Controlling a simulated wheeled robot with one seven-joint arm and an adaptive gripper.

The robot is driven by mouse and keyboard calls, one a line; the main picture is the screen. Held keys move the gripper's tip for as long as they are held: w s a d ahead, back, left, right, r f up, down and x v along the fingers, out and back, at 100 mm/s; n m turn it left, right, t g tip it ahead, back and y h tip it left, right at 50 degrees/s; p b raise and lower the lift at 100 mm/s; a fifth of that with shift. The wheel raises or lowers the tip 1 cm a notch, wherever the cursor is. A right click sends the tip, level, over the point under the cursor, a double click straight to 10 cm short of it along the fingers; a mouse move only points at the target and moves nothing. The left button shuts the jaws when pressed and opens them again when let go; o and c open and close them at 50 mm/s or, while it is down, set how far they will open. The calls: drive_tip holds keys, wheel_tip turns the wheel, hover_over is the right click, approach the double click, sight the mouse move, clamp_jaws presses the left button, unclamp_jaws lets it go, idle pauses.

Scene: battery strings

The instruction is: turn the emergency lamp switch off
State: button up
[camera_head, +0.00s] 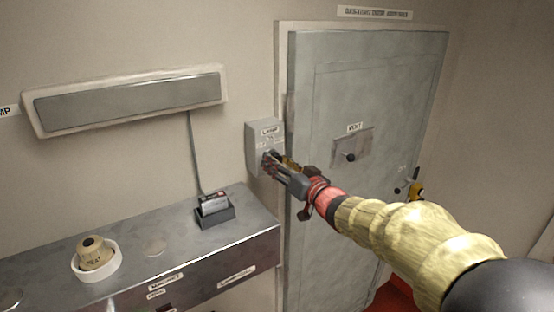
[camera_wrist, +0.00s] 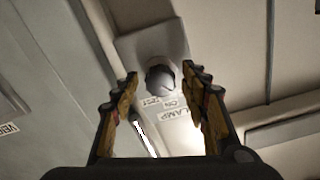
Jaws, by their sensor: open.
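The lamp switch is a grey box (camera_head: 260,140) with a "LAMP" label, on the wall just left of the door. In the wrist view its dark round knob (camera_wrist: 160,78) shows between my fingertips, with "TEST", "ON" and "LAMP" labels upside down below it. My gripper (camera_head: 272,160) is open at the box front; the wrist view shows its two fingers (camera_wrist: 160,74) on either side of the knob. I cannot tell whether they touch it. The knob's setting is not clear, and the head view mostly hides it behind my gripper. The long wall lamp (camera_head: 130,98) hangs to the left.
A grey door (camera_head: 340,220) with a "VENT" plate (camera_head: 351,148) and a handle stands right of the box. Below left, a metal cabinet (camera_head: 190,250) carries a beige "SEAT" knob (camera_head: 95,254) and a small black holder (camera_head: 215,214). A cable runs from the lamp to the holder.

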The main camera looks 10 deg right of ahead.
drive_tip(key=shift+w+a, duration=0.2)
drive_tip(key=shift+w, duration=0.3)
drive_tip(key=c, duration=1.1)
drive_tip(key=shift+c, duration=0.3)
